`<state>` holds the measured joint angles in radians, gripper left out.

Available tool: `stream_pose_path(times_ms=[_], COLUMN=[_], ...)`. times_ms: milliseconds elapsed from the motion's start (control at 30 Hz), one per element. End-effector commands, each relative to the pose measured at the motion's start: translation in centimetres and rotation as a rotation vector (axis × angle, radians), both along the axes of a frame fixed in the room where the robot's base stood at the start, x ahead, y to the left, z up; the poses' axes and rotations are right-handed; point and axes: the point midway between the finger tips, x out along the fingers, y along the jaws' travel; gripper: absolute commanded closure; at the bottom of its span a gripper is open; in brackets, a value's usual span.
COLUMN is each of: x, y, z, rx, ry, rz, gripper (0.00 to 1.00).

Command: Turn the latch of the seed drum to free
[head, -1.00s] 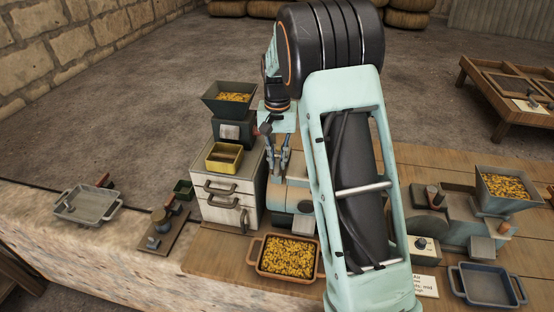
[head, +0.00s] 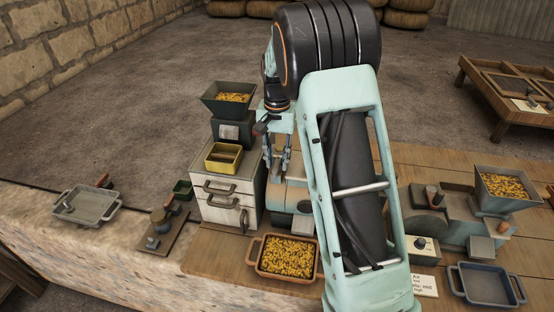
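A pale teal, rounded machine body (head: 288,196), which may be the seed drum, stands on the wooden table right of the drawer cabinet. My arm covers much of it, and I cannot make out a latch on it. My gripper (head: 279,160) points down over the back of this body, with its two thin grey fingers apart and nothing visible between them. Whether the fingertips touch anything is not clear.
A drawer cabinet (head: 229,212) with a yellow tray (head: 223,158) and a seed hopper (head: 229,97) stands close left of my gripper. A seed-filled tray (head: 286,258) lies in front. Another hopper machine (head: 470,228) and a blue-grey tray (head: 487,285) are at right.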

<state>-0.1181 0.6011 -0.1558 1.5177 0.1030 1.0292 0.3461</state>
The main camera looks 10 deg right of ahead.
Motion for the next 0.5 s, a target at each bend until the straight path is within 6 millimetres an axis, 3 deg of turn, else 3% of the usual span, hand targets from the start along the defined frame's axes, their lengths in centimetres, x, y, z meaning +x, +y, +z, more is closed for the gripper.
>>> stream_pose_path(times_ms=[333,500], x=[0.0,0.1], y=[0.0,0.0], z=[0.2,2.4], rx=[0.0,0.0], ry=[0.0,-0.003], rz=[0.002,0.002], gripper=[0.7,0.7])
